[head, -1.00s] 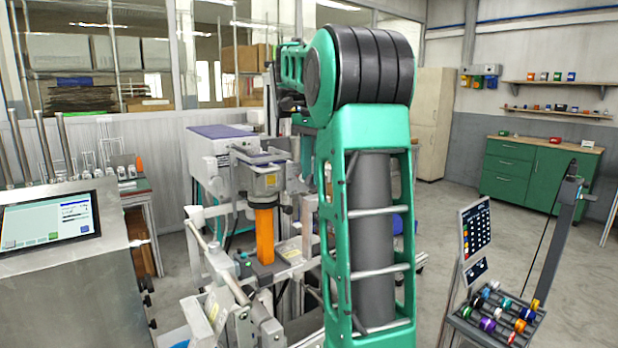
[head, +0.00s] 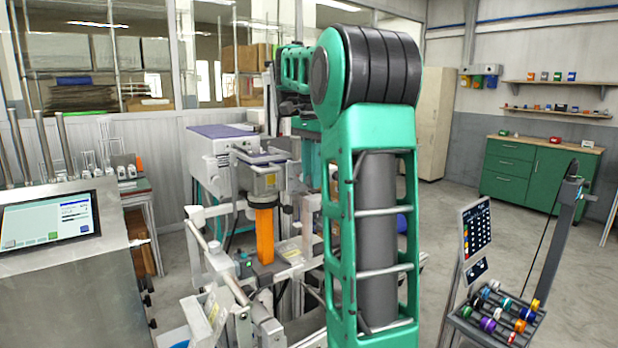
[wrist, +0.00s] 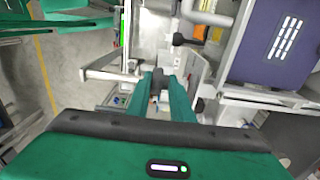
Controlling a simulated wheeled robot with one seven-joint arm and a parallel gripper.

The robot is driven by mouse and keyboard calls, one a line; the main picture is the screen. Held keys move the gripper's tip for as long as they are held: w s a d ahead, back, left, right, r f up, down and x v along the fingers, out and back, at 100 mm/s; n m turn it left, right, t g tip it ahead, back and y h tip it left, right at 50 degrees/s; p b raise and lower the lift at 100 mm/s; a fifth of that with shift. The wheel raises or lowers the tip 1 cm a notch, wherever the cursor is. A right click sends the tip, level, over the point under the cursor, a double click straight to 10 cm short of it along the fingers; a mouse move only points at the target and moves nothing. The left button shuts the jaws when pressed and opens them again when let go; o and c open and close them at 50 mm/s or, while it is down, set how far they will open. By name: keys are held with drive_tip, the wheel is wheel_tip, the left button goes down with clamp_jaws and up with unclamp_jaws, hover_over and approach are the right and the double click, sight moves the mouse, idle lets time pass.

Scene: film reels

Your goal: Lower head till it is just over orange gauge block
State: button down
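The orange gauge block (head: 264,236) stands upright on the machine's base in the head view. The machine's grey head (head: 267,182) with a yellow label is right above it. From this angle I cannot tell whether a gap is left between them. An orange patch shows near the top of the wrist view, perhaps the block. In the wrist view my gripper (wrist: 164,82) has its two teal fingers a little apart, with a dark knob (wrist: 186,79) at or just beyond their tips. I cannot tell whether they hold it. In the head view my arm hides much of the machine's right side.
A steel console with a screen (head: 48,222) stands at the left. A rack of coloured reels (head: 497,315) and a tall panel (head: 475,228) stand at the right. A green cabinet (head: 540,175) is at the back right, with open floor before it.

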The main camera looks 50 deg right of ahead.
drive_tip(key=shift+s+a+f+h, duration=0.15)
drive_tip(key=shift+a+f+h, duration=0.15)
drive_tip(key=shift+h, duration=0.2)
drive_tip(key=shift+a+f+g+h, duration=0.1)
drive_tip(key=shift+g+h, duration=0.3)
drive_tip(key=shift+h, duration=1.3)
drive_tip(key=c, duration=1.7)
unclamp_jaws()
drive_tip(key=shift+s, duration=0.2)
drive_tip(key=shift+c, duration=0.2)
drive_tip(key=shift+w, duration=0.15)
drive_tip(key=shift+r, duration=0.2)
